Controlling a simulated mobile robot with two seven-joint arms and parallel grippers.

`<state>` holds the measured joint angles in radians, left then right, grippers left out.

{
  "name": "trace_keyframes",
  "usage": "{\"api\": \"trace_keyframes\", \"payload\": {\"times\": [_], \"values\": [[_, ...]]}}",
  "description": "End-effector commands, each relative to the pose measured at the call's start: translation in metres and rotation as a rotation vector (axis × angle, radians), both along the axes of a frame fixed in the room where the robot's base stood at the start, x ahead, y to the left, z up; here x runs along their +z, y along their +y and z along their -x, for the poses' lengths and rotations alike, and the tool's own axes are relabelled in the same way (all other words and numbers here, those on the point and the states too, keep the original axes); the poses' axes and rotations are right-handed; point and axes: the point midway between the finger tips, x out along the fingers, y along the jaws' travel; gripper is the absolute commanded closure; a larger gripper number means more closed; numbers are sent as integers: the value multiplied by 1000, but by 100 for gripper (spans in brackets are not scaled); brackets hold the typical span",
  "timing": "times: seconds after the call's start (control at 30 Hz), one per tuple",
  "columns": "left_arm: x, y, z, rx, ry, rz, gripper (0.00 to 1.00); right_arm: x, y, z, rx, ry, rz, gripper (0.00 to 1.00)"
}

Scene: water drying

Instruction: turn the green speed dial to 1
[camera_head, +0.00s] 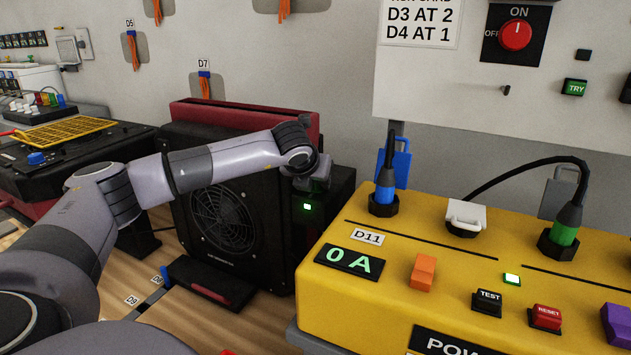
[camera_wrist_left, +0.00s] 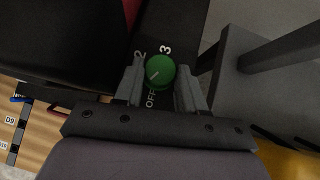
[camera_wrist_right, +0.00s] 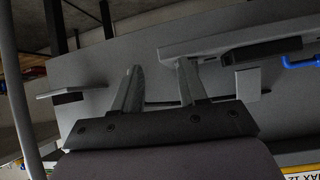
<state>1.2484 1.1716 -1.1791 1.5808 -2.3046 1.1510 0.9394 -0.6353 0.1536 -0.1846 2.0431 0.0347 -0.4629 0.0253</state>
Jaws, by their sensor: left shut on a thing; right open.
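The green speed dial (camera_wrist_left: 160,70) sits on a black panel in the left wrist view, with "2" and "3" above it and "OFF" below. A pale mark on its face points to the lower left. No "1" label is visible. My left gripper (camera_wrist_left: 160,78) is shut on the dial, one finger on each side. In the head view the left gripper (camera_head: 314,184) is at the right end of the black fan unit (camera_head: 228,222), and the dial is hidden. My right gripper (camera_wrist_right: 159,68) is open and empty before a grey surface, outside the head view.
A yellow power box (camera_head: 400,289) reading "0 A" stands right of the fan unit, with blue and green plugs. A small green light (camera_head: 307,207) glows below the left gripper. A red case (camera_head: 250,118) stands behind the fan unit. A black tray with a yellow grille (camera_head: 66,134) is at left.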

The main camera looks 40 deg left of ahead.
Motion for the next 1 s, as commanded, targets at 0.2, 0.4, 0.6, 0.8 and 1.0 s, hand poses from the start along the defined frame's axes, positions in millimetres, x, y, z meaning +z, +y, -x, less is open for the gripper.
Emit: {"api": "trace_keyframes", "payload": {"times": [0.2, 0.4, 0.6, 0.8, 1.0], "values": [[-1, 0, 1, 2, 4, 1, 35, 1, 1, 0, -2, -1, -4, 58], [-1, 0, 0, 2, 2, 0, 35, 1, 1, 0, -3, -1, -4, 58], [5, -2, 4, 0, 0, 2, 35, 1, 1, 0, -3, -1, -4, 58], [24, -10, 21, 1, 0, 1, 35, 1, 1, 0, -3, -1, -3, 58], [42, -19, 39, 1, 2, 1, 35, 2, 1, 0, -3, 0, -3, 58]]}}
